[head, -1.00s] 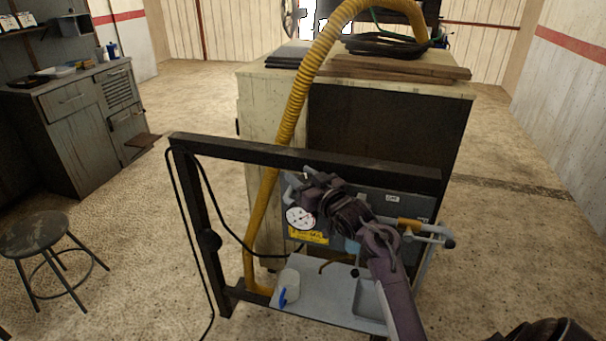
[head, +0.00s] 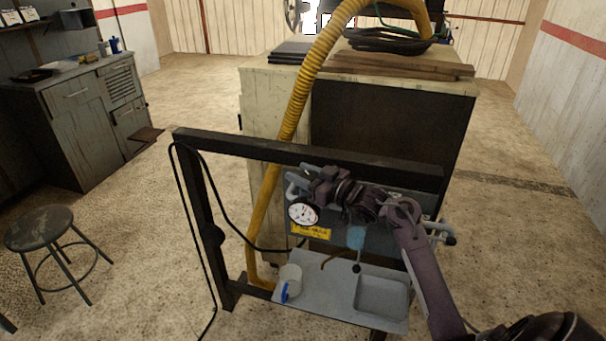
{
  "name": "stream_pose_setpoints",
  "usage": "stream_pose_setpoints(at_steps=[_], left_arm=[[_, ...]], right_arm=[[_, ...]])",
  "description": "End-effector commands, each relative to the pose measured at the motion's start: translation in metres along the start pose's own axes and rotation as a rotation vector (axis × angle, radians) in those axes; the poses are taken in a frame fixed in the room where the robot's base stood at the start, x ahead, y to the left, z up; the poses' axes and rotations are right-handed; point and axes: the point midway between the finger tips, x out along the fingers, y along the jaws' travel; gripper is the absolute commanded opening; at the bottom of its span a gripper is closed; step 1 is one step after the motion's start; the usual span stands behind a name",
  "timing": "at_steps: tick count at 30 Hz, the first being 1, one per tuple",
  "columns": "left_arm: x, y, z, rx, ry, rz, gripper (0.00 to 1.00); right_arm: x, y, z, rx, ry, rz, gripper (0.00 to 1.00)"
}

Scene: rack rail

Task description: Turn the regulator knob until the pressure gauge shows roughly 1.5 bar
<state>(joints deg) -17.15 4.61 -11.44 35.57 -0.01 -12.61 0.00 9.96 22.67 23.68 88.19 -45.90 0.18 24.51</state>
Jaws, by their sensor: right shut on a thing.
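The pressure gauge (head: 303,214), a round white dial with a dark rim, sits at the left of the grey panel (head: 378,241) on the black frame. Its needle is too small to read with certainty. My right gripper (head: 306,184) is just above the gauge, its arm coming in from the lower right. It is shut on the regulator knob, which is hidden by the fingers. My left gripper is not in view.
Below the panel is a grey shelf (head: 325,291) with a white cup (head: 290,278), a blue item and a recessed tray. A yellow hose (head: 268,205) passes behind the black frame (head: 300,153). A stool (head: 42,230) stands left; open floor lies between.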

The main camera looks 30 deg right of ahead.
Motion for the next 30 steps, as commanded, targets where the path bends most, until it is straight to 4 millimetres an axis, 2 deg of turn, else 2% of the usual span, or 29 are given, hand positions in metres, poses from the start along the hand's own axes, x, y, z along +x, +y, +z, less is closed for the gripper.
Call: stream_pose_setpoints(at_steps=[2, 3, 7, 17, 20, 30], left_arm=[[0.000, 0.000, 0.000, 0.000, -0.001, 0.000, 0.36], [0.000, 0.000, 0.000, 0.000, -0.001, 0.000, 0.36], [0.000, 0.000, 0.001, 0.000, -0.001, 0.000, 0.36], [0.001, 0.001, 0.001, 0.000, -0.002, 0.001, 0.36], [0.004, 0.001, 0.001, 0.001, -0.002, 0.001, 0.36], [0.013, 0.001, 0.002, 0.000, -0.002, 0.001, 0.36]], right_arm=[[0.000, 0.000, 0.000, 0.000, 0.001, 0.000, 0.18], [0.000, 0.000, 0.000, 0.000, 0.001, 0.001, 0.45], [0.000, 0.000, 0.000, 0.000, 0.001, 0.001, 0.62], [-0.003, 0.000, 0.001, -0.001, 0.000, 0.001, 0.63], [-0.014, 0.001, 0.002, -0.001, -0.001, 0.002, 0.63], [-0.068, 0.000, 0.002, -0.001, -0.001, 0.002, 0.63]])
